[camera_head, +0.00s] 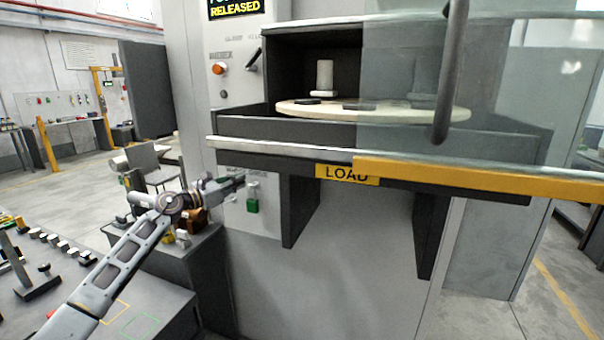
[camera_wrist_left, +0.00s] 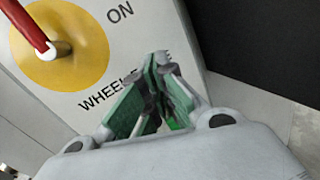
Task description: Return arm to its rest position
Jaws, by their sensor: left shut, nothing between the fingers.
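My left arm (camera_head: 120,262) reaches in from the lower left in the head view. Its left gripper (camera_head: 238,181) is beside the front panel of the grey machine (camera_head: 370,240), just above a green control (camera_head: 252,205). In the left wrist view, the fingers of the gripper (camera_wrist_left: 162,66) come together at the tips with nothing held. They lie in front of a pale panel lettered "ON" and "WHEEL", the last letters partly covered. Whether the fingertips touch the panel cannot be told. My right gripper does not show.
A yellow disc (camera_wrist_left: 82,45) with a red lever (camera_wrist_left: 26,24) is left of the fingers. The machine's dark shelf edge (camera_head: 440,186) with a "LOAD" label juts out to the right. A round table (camera_head: 390,114) stands inside. A dark bench (camera_head: 50,305) lies beneath my arm.

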